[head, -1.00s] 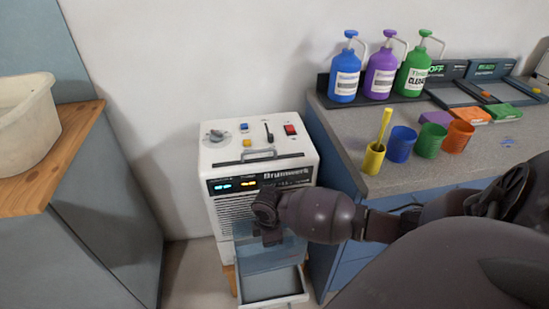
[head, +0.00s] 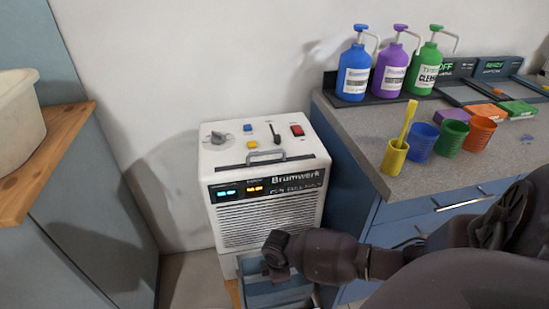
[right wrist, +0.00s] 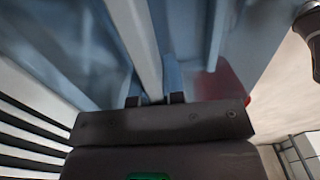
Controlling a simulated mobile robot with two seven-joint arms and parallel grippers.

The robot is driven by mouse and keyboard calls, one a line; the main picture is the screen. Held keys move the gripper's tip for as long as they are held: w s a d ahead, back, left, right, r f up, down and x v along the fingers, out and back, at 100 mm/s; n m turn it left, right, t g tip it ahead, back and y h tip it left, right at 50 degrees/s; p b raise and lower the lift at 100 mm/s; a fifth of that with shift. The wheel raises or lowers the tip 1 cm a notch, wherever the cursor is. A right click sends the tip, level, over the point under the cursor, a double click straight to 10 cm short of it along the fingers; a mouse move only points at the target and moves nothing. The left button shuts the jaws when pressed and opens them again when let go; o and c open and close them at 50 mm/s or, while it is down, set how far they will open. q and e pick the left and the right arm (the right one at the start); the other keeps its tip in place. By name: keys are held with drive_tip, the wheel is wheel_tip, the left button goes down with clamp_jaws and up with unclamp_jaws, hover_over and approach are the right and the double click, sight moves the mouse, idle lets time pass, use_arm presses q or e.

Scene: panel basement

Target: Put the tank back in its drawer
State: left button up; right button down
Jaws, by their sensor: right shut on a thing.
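The tank (head: 284,293) is a translucent blue box low in front of the white Brumwerk machine (head: 265,215), cut off by the bottom of the head view. My right gripper (head: 275,268) is at its top and is shut on it. In the right wrist view, the fingers (right wrist: 155,99) close on a pale upright part between bluish see-through walls. The drawer is below the head view's edge or hidden behind the tank, so I cannot tell how the tank sits against it. My left gripper is not in view.
A blue cabinet with a grey counter (head: 365,130) stands close on the right, holding pump bottles (head: 391,66) and coloured cups (head: 451,135). A wooden shelf (head: 45,160) with a pale tub (head: 18,118) is on the left. Some floor shows between it and the machine.

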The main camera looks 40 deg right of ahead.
sight(277, 288)
drive_tip(key=shift+f, duration=0.3)
drive_tip(key=f+b, duration=0.2)
drive_tip(key=f, duration=0.2)
drive_tip(key=shift+s+f, duration=0.1)
drive_tip(key=shift+s, duration=0.1)
drive_tip(key=shift+w+f, duration=0.2)
drive_tip(key=shift+f, duration=0.3)
drive_tip(key=shift+r, duration=0.15)
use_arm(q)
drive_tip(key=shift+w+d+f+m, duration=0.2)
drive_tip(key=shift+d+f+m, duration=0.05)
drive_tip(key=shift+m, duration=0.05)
use_arm(e)
drive_tip(key=c, duration=1.2)
unclamp_jaws()
